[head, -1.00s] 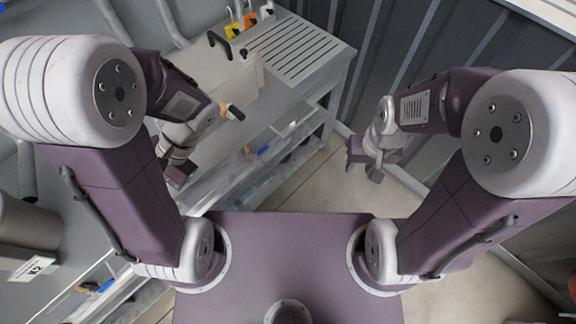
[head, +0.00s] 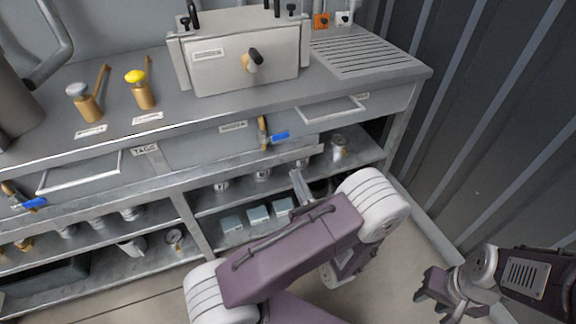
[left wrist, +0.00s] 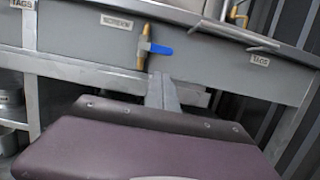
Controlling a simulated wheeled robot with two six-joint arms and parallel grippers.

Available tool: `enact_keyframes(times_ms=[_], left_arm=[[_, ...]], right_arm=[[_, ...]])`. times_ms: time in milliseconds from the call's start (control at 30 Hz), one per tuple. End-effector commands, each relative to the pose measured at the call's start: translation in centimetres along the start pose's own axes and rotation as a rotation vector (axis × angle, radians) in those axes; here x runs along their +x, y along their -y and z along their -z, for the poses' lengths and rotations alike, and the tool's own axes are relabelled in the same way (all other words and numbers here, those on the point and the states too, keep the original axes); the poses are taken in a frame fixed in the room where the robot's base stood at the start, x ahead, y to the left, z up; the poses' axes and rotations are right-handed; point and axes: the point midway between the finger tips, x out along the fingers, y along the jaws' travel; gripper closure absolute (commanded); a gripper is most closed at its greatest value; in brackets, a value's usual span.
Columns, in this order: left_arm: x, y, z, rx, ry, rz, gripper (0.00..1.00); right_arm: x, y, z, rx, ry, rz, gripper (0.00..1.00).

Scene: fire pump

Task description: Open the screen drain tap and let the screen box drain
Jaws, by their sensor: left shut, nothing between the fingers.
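The screen drain tap (head: 263,134) is a brass valve under the bench top, below the screen box (head: 222,75). Its blue lever (head: 280,136) points right, crosswise to the upright brass body. In the left wrist view the tap (left wrist: 144,46) sits beside a label that seems to read SCREEN DR, with the blue lever (left wrist: 160,50) to its right. My left gripper (head: 297,176) is shut and empty, below and slightly right of the lever. In the left wrist view its fingertips (left wrist: 158,78) lie just below the lever, apparently apart from it. My right gripper (head: 430,296) is open and empty over the floor.
A second blue-levered tap (head: 33,203) is at the far left. A shelf (head: 215,204) below holds jars and boxes. A slatted drainboard (head: 365,55) lies right of the box; a ribbed wall (head: 490,110) stands further right.

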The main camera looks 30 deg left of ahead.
Motion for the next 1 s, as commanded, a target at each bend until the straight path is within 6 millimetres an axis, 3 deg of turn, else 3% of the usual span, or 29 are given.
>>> enact_keyframes(times_ms=[400, 800, 1000], left_arm=[[0.6, 0.0, 0.0, -0.003, -0.001, -0.004, 1.00], [7.8, -0.2, 0.1, -0.005, 0.002, -0.007, 1.00], [9.8, -0.1, 0.0, -0.003, -0.001, -0.004, 1.00]], right_arm=[[0.2, 0.0, 0.0, 0.000, 0.000, 0.000, 0.64], [2.0, -0.1, -0.2, 0.000, 0.000, 0.000, 0.64], [2.3, -0.1, -0.2, 0.000, 0.000, 0.000, 0.64]])
